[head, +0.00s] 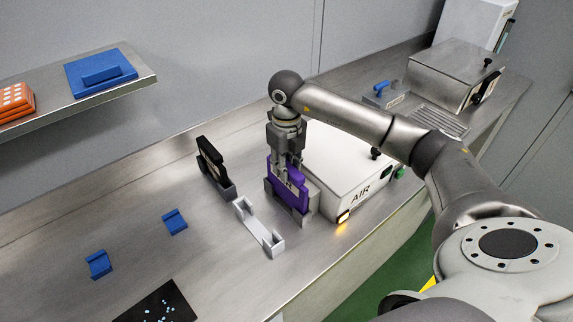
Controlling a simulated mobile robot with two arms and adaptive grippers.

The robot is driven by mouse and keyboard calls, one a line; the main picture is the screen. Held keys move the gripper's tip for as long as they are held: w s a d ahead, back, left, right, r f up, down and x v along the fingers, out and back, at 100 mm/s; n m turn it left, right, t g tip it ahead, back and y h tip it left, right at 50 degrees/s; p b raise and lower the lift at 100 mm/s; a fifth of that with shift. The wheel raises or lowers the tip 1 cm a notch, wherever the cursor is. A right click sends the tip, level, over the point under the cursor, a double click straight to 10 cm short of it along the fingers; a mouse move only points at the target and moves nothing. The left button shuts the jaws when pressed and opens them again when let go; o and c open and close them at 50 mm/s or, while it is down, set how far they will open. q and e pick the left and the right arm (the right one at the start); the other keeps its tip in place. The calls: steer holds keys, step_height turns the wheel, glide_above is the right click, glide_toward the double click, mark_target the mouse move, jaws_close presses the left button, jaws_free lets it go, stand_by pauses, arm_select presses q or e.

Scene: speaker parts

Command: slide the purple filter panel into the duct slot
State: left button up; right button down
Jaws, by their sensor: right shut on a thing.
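The purple filter panel (287,192) stands upright in the middle of the head view, at the left end of a white box marked AIR (345,172). My right gripper (289,166) points down from above and is shut on the panel's top part. The panel's lower part sits at a grey slotted holder (300,214) on the box's end, which looks like the duct slot. I cannot tell how deep the panel is in it. My left gripper is not in view.
A black panel (211,160) stands in a grey holder left of the purple one. An empty light grey holder (259,228) lies between them, nearer the front. Blue blocks (175,222) and a dark mat (158,304) lie at left. A metal box (455,75) stands at the back right.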

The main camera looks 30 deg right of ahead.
steer(key=shift+f+b, duration=0.7)
steer(key=shift+f, duration=0.25)
steer(key=c, duration=1.1)
jaws_free()
steer(key=shift+c, duration=0.2)
step_height(320, 180, up, 12)
steer(key=shift+f, duration=0.1)
